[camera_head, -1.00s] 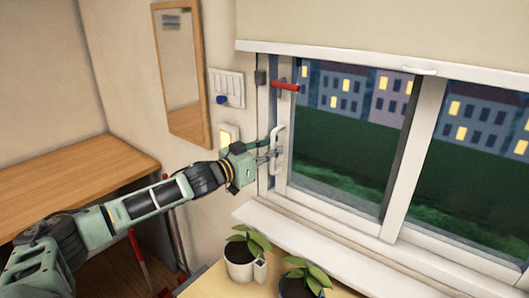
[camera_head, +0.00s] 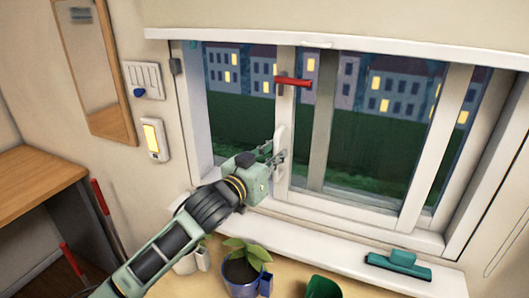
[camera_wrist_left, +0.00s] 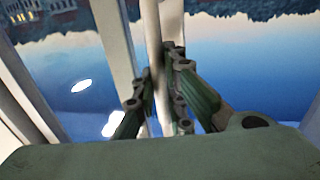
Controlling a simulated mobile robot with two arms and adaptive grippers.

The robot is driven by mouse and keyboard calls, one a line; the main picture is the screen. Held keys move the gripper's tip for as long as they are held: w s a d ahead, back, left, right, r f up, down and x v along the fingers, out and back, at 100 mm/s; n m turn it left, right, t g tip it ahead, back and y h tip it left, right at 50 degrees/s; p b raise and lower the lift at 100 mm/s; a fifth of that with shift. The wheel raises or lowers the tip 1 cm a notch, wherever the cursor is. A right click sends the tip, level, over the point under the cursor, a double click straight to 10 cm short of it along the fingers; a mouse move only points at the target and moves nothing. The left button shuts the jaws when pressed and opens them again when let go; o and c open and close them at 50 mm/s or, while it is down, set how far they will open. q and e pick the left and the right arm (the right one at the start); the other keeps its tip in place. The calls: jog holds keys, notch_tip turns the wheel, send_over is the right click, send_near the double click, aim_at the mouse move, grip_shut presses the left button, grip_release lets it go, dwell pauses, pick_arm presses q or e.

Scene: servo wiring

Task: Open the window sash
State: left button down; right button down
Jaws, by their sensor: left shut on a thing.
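The window sash (camera_head: 287,118) is a white-framed pane that slides sideways, with a white upright pull handle (camera_head: 281,140) on its left stile. A red lever (camera_head: 293,81) sticks out to the right higher on that stile. My left gripper (camera_head: 275,157) is shut on the pull handle, near its lower part. In the left wrist view its fingers (camera_wrist_left: 160,88) close on both sides of a white upright bar. A wide gap (camera_head: 232,110) stands between the left window frame (camera_head: 190,115) and the sash. My right gripper is not in view.
A green squeegee-like tool (camera_head: 398,263) lies on the sill (camera_head: 330,245) at the right. A switch panel (camera_head: 145,80) and a lit wall device (camera_head: 155,140) are left of the window.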

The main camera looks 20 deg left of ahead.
pick_arm(q)
jog(key=shift+d, duration=0.35)
jog(key=c, duration=1.8)
grip_release()
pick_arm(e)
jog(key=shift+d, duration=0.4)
pick_arm(q)
jog(key=v, duration=1.2)
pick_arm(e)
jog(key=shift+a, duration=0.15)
